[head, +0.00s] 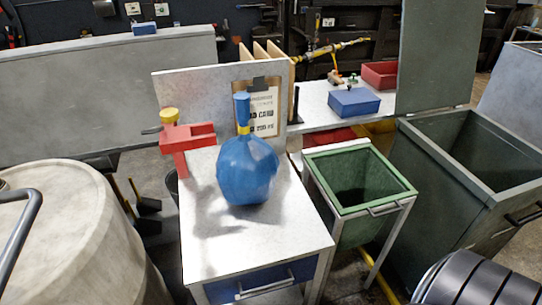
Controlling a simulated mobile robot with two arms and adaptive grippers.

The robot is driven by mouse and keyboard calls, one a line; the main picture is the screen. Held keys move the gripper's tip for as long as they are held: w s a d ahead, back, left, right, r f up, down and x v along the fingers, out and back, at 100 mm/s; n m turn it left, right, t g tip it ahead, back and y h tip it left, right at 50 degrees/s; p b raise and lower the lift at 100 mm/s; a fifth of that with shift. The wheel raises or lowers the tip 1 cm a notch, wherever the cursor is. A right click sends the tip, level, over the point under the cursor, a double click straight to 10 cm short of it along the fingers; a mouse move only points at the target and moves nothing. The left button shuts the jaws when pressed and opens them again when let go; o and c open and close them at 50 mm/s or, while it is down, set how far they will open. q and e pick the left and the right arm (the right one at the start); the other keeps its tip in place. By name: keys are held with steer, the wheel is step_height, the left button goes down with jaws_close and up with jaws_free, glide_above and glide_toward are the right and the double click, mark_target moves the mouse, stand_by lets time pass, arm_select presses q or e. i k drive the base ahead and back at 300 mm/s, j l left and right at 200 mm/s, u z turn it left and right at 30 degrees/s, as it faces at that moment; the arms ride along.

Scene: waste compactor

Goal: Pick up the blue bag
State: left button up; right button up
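The blue bag (246,168) stands upright on the light grey top of a small table (220,255) in the middle of the head view. It is full and rounded, and its neck is gathered by a yellow tie (243,128) with a blue tuft standing above. Nothing is seen touching the bag except the table. Neither of my grippers shows in this view.
A red vise-like tool (187,137) sits at the table's back left corner. A back panel with a clipboard (262,112) rises behind the bag. An open green bin (358,178) and a larger dark bin (470,150) stand right. A beige drum (70,230) is left.

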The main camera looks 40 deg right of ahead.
mark_target(247, 167)
steer(key=z, duration=0.95)
steer(key=l+u, duration=0.1)
steer(key=i+l, duration=0.05)
steer(key=l, duration=0.05)
